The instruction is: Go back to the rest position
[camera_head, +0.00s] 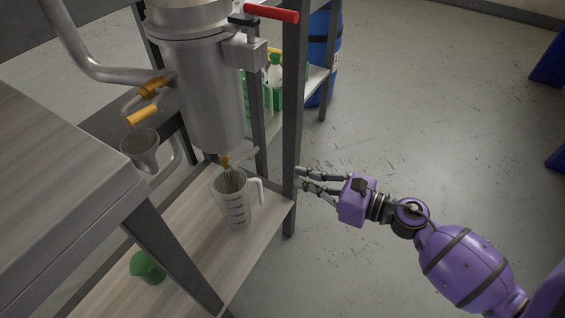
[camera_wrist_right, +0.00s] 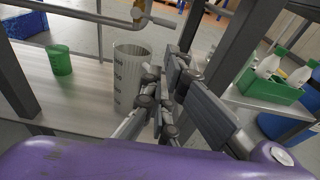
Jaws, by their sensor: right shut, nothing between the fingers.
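My right gripper (camera_head: 298,179) reaches in from the right, just right of a dark frame post. It is shut and empty. It also shows in the right wrist view (camera_wrist_right: 178,75), with its fingers pointing away toward the post. A clear measuring jug (camera_head: 233,199) stands upright on the lower wooden shelf under the steel dryer vessel (camera_head: 205,100), left of the gripper and apart from it. The jug also shows in the right wrist view (camera_wrist_right: 128,75). My left gripper is not in view.
A dark post (camera_head: 293,100) stands close by the gripper. A green cup (camera_head: 147,268) is on the lower shelf (camera_head: 185,235). A green crate with bottles (camera_wrist_right: 272,85) and a blue drum (camera_head: 322,55) are farther back. The floor (camera_head: 430,110) at right is clear.

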